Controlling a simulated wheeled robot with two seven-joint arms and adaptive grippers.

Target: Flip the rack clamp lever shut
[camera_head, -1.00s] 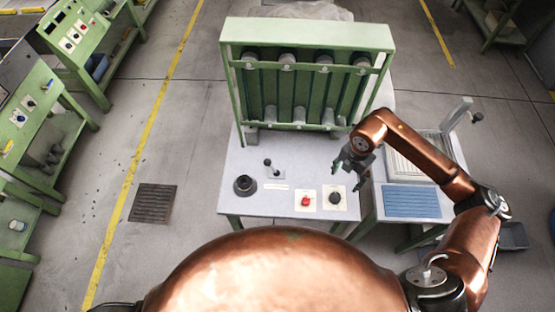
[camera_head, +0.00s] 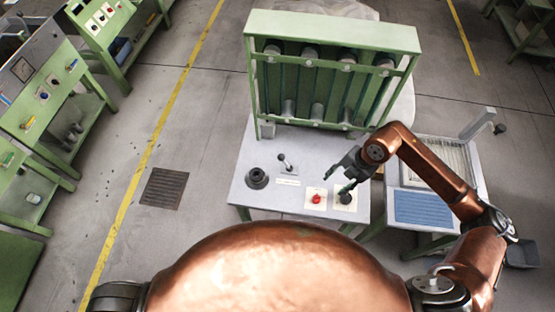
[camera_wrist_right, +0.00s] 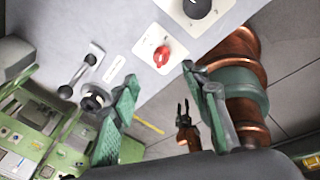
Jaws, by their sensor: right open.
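A small lever (camera_head: 286,162) with a dark knob stands on a plate on the grey table, left of centre. It also shows in the right wrist view (camera_wrist_right: 80,76), tilted across its plate. Which way counts as shut cannot be told. My right gripper (camera_head: 336,180) is open and empty above the table's right part, to the right of the lever and apart from it. In the wrist view its two green-grey fingers (camera_wrist_right: 159,76) stand apart. My left gripper (camera_wrist_right: 183,111) shows small in the wrist view, its fingers apart; the head view does not show it.
A green rack (camera_head: 333,38) with several cylinders stands at the table's back. A side stand (camera_head: 424,208) with a raised handle (camera_head: 482,122) is at right.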

